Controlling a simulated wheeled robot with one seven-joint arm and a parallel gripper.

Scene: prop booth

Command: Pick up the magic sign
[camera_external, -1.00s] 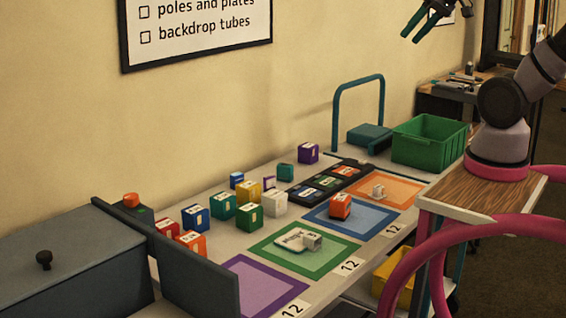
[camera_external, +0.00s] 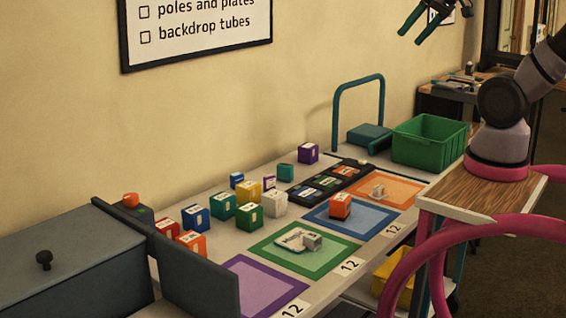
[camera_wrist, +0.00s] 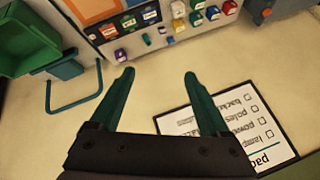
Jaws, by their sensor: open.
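The magic sign (camera_external: 293,239) looks like a small white plate with dark lettering too small to read for certain. It lies on the green-bordered mat (camera_external: 332,261) on the table in the external view, with a grey block (camera_external: 312,242) against its right side. I cannot make out the sign in the wrist view. My gripper (camera_external: 411,24) is high at the top of the external view, well above and to the right of the sign. In the wrist view my gripper (camera_wrist: 158,77) has its two green fingers wide apart with nothing between them.
Several coloured blocks (camera_external: 249,216) stand behind the mats. An orange-red block (camera_external: 340,205) sits on the blue mat. A teal hoop (camera_external: 337,115) and green bin (camera_external: 429,142) stand at the far end. A grey panel (camera_external: 199,277) rises at the near left.

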